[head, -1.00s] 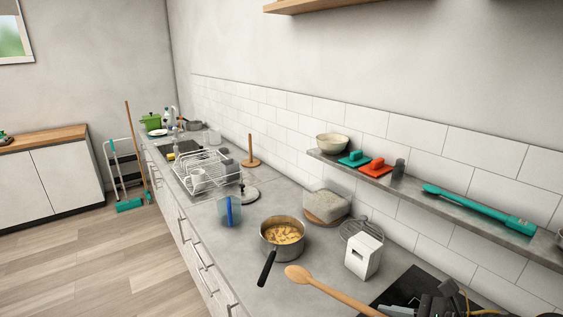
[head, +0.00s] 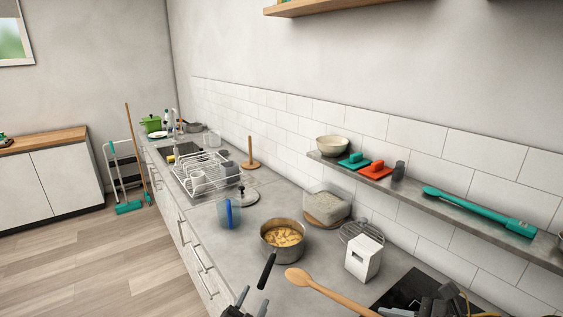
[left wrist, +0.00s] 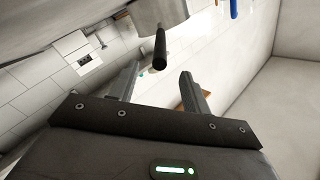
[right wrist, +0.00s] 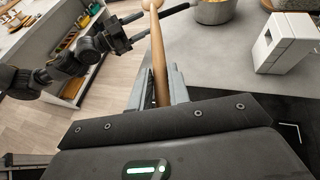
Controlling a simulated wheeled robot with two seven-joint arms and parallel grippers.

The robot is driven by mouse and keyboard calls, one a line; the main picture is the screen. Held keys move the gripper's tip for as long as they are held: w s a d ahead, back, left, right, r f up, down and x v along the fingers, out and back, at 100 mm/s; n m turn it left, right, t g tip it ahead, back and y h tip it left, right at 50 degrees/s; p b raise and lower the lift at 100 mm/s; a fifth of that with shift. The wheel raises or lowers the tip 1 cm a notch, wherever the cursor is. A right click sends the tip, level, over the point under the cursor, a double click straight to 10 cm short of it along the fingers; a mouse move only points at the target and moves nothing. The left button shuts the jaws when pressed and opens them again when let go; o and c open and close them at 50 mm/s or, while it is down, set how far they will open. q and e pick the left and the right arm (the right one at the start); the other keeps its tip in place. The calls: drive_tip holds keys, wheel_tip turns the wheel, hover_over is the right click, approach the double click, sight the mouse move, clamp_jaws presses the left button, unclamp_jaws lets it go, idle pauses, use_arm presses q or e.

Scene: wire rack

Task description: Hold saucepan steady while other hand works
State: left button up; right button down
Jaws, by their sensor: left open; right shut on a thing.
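The saucepan (head: 283,240), metal with chunky yellowish food inside, stands on the grey counter. Its black handle (head: 267,271) points toward the front edge. My left gripper (head: 252,304) is open at the handle's free end. In the left wrist view the handle (left wrist: 160,48) points at the gap between the open fingers (left wrist: 161,76), which are not closed on it. My right gripper (right wrist: 159,88) is shut on a wooden spoon (right wrist: 157,50). The spoon's head (head: 297,277) is right of the handle, outside the pan. In the head view the right gripper is partly cut off.
A white box-shaped holder (head: 362,260) stands right of the pan, near the dark hob (head: 400,290). A wall shelf (head: 440,205) hangs at right.

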sight(264, 279)
use_arm(q)
drive_tip(key=shift+x, duration=3.95)
clamp_jaws()
